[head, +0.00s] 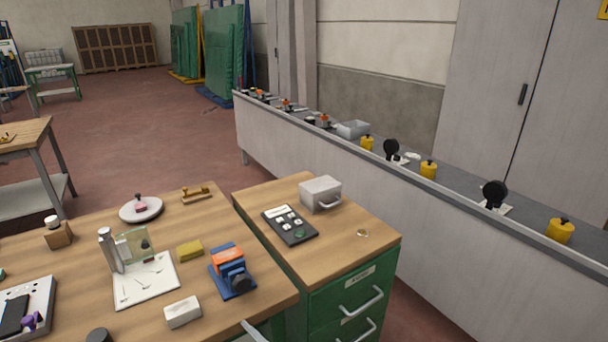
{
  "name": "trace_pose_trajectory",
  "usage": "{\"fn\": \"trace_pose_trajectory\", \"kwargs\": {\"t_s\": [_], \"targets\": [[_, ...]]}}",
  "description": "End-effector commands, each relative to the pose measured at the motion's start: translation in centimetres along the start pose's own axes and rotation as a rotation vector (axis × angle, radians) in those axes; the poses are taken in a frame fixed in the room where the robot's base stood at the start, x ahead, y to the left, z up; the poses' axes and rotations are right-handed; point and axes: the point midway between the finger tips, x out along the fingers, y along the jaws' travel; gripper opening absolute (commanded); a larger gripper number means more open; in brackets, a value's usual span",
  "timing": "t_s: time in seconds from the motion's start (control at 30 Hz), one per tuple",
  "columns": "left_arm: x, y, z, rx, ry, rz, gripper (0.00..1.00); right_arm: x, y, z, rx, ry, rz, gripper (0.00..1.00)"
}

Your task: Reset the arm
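Neither of my grippers and no part of my arms shows in the head view. The wooden workbench (60,262) fills the lower left, with several tools and small parts on it. A green drawer cabinet (345,292) with a wooden top stands against its right side. Whether anything is held cannot be seen.
On the workbench are a blue and orange device (231,272), a white board (146,281), a yellow block (190,250) and a white block (183,312). The cabinet top holds a grey box (320,192) and a dark keypad (290,225). A long grey counter (330,172) runs behind. Open floor (140,120) lies beyond.

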Motion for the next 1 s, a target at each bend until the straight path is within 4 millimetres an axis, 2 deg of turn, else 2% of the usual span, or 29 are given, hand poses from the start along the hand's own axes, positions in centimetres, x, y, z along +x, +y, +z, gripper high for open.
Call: {"fn": "trace_pose_trajectory", "kwargs": {"t_s": [0.03, 0.1, 0.2, 0.33, 0.5, 0.6, 0.7, 1.0], "targets": [[0.4, 2.6, 1.0, -0.153, 0.079, 0.067, 0.86, -1.2, 0.0, -0.8, 0.0, 0.005, 0.0, 0.86], [0.5, 5.7, 0.8, -0.407, 0.196, 0.17, 0.86, -2.2, 0.0, -1.4, 0.0, 0.008, 0.0, 0.86], [-0.6, 9.4, 0.3, -0.79, 0.328, 0.337, 0.86, -3.5, 0.0, -2.3, 0.0, 0.014, 0.0, 0.86], [-3.2, 12.1, -0.2, -1.302, 0.444, 0.575, 0.86, -5.1, 0.0, -3.5, 0.0, 0.022, 0.0, 0.86], [-6.4, 12.7, -0.2, -1.843, 0.511, 0.845, 0.86, -6.7, 0.0, -4.8, 0.0, 0.032, 0.0, 0.86], [-7.5, 12.4, -0.1, -2.036, 0.526, 0.947, 0.86, -7.2, 0.0, -5.2, 0.0, 0.036, 0.0, 0.86], [-8.0, 12.2, -0.1, -2.131, 0.532, 1.001, 0.86, -7.4, 0.0, -5.4, 0.0, 0.037, 0.0, 0.86], [-8.1, 12.1, -0.2, -2.151, 0.535, 1.015, 0.86, -7.3, 0.0, -5.3, 0.0, 0.036, 0.0, 0.86]]}}
